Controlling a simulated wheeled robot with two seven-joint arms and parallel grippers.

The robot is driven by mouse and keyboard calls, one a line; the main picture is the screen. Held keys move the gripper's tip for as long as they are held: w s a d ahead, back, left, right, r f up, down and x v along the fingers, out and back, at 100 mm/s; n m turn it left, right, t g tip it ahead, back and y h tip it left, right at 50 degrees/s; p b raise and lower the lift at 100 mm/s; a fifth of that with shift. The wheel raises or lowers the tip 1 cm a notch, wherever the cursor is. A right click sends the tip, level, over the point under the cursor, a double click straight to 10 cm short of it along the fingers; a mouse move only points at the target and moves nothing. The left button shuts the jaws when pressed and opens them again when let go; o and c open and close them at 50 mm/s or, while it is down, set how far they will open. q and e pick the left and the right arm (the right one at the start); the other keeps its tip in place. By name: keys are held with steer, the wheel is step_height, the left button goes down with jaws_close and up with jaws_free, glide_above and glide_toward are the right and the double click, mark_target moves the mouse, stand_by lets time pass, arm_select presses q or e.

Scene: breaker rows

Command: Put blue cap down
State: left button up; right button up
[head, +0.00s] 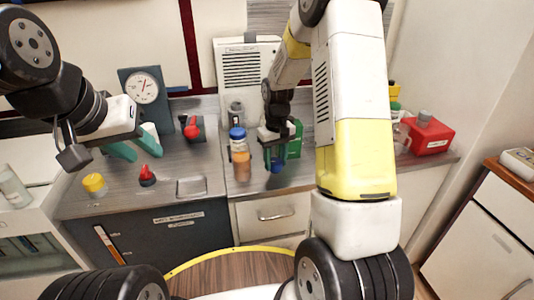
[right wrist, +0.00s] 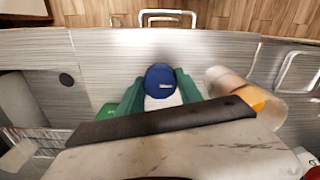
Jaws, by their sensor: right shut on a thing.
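The blue cap (right wrist: 160,77) sits between the green fingers of my right gripper (right wrist: 166,88) in the right wrist view. In the head view the right gripper (head: 275,158) points down over the counter, with the blue cap (head: 277,168) low at its fingertips. Whether the cap touches the counter is unclear. The bottle (right wrist: 247,94) is also right of the cap in the right wrist view, blurred. My left gripper (head: 137,148) is open and empty over the left counter.
The grey counter (head: 215,190) has a red-topped knob (head: 147,175), a yellow knob (head: 94,183) and a dial gauge (head: 144,88). A green box (head: 294,140) stands behind the right gripper. A red container (head: 428,136) is at the right. The front edge is close to the cap.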

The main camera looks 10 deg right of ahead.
mark_target(275, 161)
steer(key=shift+f, duration=0.85)
steer(key=shift+f, duration=0.1)
steer(key=o, duration=1.2)
steer(key=shift+o, duration=0.2)
step_height(275, 161, up, 12)
steer(key=s+r+m+t+y, duration=0.1)
steer(key=s+r+t, duration=0.2)
steer(key=s+r, duration=0.9)
steer(key=s+a+r+m+t+y, duration=0.1)
steer(key=s+a+r+t, duration=0.1)
steer(key=s, duration=0.9)
steer(key=shift+s+r+m+t, duration=0.3)
steer(key=shift+s+t, duration=0.05)
steer(key=shift+t, duration=0.25)
steer(key=shift+a, duration=0.1)
